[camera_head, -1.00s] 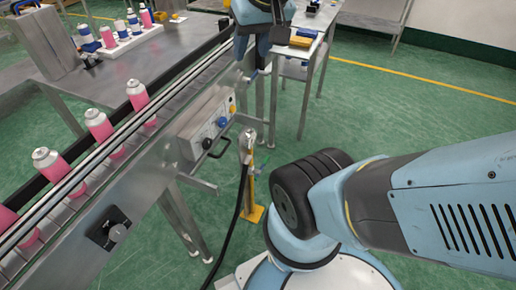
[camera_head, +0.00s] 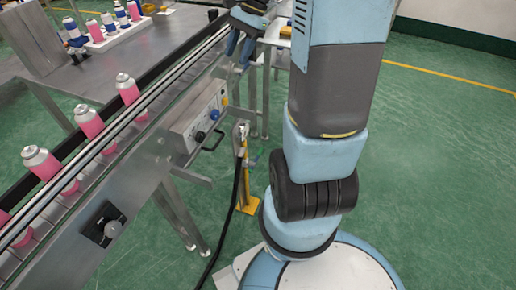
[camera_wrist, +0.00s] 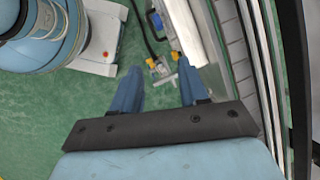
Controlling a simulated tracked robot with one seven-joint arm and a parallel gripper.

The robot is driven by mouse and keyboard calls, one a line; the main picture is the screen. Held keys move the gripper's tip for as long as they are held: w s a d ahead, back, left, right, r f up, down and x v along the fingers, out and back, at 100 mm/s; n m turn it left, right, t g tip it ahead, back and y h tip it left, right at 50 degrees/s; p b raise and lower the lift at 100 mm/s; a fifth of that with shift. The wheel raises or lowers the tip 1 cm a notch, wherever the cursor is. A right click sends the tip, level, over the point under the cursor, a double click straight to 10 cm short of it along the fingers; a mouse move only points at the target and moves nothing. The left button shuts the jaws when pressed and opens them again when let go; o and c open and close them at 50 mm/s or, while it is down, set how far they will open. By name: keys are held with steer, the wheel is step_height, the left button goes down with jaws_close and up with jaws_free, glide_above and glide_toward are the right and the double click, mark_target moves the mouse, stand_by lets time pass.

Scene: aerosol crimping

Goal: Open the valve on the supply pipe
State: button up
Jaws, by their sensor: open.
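The supply pipe (camera_head: 240,180) is a yellow upright post beside the conveyor, with a black hose running down from its top. The metal valve (camera_head: 241,131) is at its top; a small blue part shows beside the post. My gripper (camera_head: 239,48) is open and empty in the head view, above the conveyor's right edge, apart from the valve. In the wrist view, the gripper's two blue fingers (camera_wrist: 158,66) are spread. The pipe fitting (camera_wrist: 160,70) shows small, lower down, in line with the gap between them. Whether the valve is open cannot be told.
The conveyor (camera_head: 100,205) carries several pink cans (camera_head: 90,124). A control box (camera_head: 205,118) with knobs and a bar handle juts from its side near the pipe. A metal table (camera_head: 60,88) holds more cans at upper left. Green floor at right is clear.

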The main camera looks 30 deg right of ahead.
steer(key=w+d+f+m+t+y, duration=0.1)
steer(key=w+d+f+m+y, duration=0.1)
steer(key=d+f+m, duration=0.5)
steer(key=w+d+f+m+t+y, duration=0.1)
steer(key=w+d+f+m+y, duration=0.2)
steer(key=f, duration=0.8)
steer(key=w+d+f+m+t+y, duration=0.1)
steer(key=w+d+f+m+y, duration=0.1)
steer(key=d+f+m, duration=0.5)
steer(key=s+d+f+m+t+y, duration=0.1)
steer(key=s+d+f+m+t, duration=0.15)
steer(key=f, duration=0.65)
steer(key=s+d+f+m+t+y, duration=0.1)
steer(key=f+m+t, duration=0.25)
steer(key=f, duration=0.65)
steer(key=m+t+h, duration=0.3)
steer(key=m+t, duration=0.2)
steer(key=m, duration=0.6)
glide_toward(260, 151)
steer(key=x, duration=0.6)
steer(key=f+x, duration=0.1)
steer(key=x, duration=0.3)
jaws_close()
